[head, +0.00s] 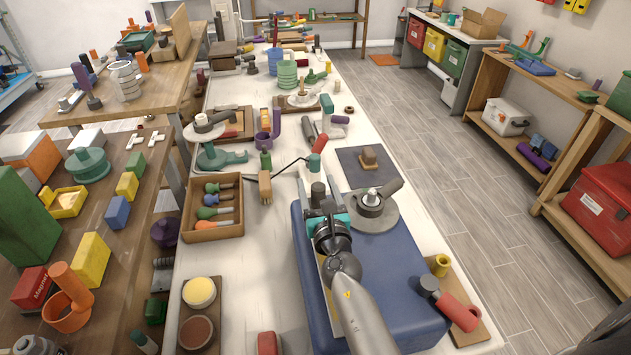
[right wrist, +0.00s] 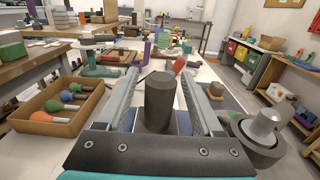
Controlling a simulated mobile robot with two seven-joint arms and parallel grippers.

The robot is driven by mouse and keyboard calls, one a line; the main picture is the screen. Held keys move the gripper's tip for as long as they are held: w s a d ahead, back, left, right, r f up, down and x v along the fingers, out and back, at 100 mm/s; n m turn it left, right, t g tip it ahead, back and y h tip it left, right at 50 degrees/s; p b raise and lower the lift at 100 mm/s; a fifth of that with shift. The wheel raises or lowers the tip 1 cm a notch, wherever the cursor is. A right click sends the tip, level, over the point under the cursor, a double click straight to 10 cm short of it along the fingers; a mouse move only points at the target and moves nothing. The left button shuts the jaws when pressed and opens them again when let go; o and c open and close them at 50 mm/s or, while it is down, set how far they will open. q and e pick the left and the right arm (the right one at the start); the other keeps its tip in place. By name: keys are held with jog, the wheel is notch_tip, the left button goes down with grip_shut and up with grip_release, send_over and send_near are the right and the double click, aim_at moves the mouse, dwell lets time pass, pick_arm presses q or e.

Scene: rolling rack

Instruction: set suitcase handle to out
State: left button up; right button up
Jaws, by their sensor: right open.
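The blue suitcase (head: 395,285) lies flat on the long white table, under my right arm. A dark grey upright cylinder (head: 318,190) stands at its far end; it looks like the suitcase handle, but I cannot be sure. My right gripper (head: 317,192) is open over this far end. In the right wrist view, the dark cylinder (right wrist: 160,100) stands between the two open fingers of the gripper (right wrist: 163,95), with gaps on both sides. Blue suitcase surface (right wrist: 184,122) shows beside it. The lower part of the cylinder is hidden by the gripper body. My left gripper is not in view.
A round grey device with a handle (head: 372,208) sits close right of the gripper. A red-handled tool (head: 455,308) lies at the right on a board. The floor (head: 495,200) right of the table is clear.

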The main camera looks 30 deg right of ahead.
jog(key=shift+x, duration=0.95)
jog(key=shift+c, duration=0.3)
grip_shut()
dwell(0.5)
